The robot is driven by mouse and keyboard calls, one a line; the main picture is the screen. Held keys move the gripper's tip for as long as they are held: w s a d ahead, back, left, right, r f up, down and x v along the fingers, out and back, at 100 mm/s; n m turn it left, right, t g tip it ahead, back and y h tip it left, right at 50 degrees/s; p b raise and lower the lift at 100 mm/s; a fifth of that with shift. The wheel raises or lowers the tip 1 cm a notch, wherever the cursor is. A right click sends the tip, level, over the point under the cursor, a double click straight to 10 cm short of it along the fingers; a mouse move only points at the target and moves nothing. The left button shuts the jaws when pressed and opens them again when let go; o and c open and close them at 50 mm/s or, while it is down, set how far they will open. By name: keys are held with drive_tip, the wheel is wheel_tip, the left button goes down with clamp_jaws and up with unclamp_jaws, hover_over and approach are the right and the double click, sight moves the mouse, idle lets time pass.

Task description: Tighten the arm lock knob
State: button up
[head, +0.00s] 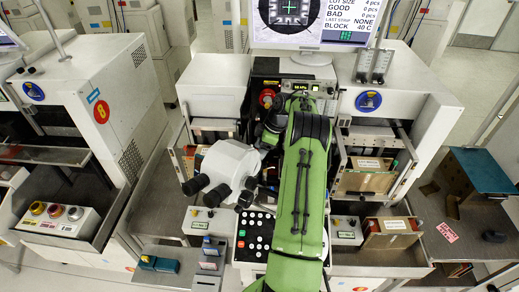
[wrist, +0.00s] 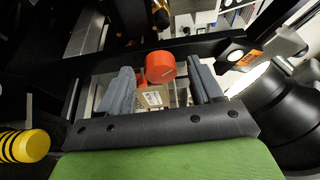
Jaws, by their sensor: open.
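A red-orange round knob (wrist: 160,67), which looks like the arm lock knob, shows in the wrist view just beyond and between my fingers. My gripper (wrist: 158,72) is open, with one grey finger on each side of the knob; I cannot tell whether either touches it. In the head view a red round part (head: 267,97) shows on the bonder left of the small display; I cannot tell whether it is the same knob. My green arm hides the gripper in the head view.
A white microscope (head: 230,165) with black eyepieces stands left of my arm; its dark body is close on the right in the wrist view (wrist: 285,95). A yellow-and-black striped part (wrist: 25,146) is at lower left there. A monitor (head: 312,22) stands above the bonder.

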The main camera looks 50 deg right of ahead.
drive_tip(key=shift+w+a+f, duration=0.1)
drive_tip(key=shift+f, duration=0.05)
drive_tip(key=c, duration=1.1)
drive_tip(key=shift+o, duration=0.2)
drive_tip(key=shift+b, duration=0.4)
drive_tip(key=m+h+b, duration=0.1)
drive_tip(key=m+b, duration=0.1)
drive_tip(key=b, duration=0.1)
drive_tip(key=shift+a+f+m+t, duration=0.1)
drive_tip(key=shift+f+m+t, duration=0.05)
drive_tip(key=shift+m+t, duration=0.2)
drive_tip(key=shift+a+m+h+b, duration=0.1)
drive_tip(key=shift+m+h+b, duration=0.35)
drive_tip(key=shift+m+b, duration=0.65)
drive_tip(key=shift+a+m+h+b, duration=0.1)
drive_tip(key=shift+m+h+b, duration=0.35)
drive_tip(key=shift+m+b, duration=0.6)
drive_tip(key=shift+r+m, duration=0.2)
drive_tip(key=shift+m, duration=0.2)
drive_tip(key=o, duration=1.1)
drive_tip(key=shift+c, duration=0.2)
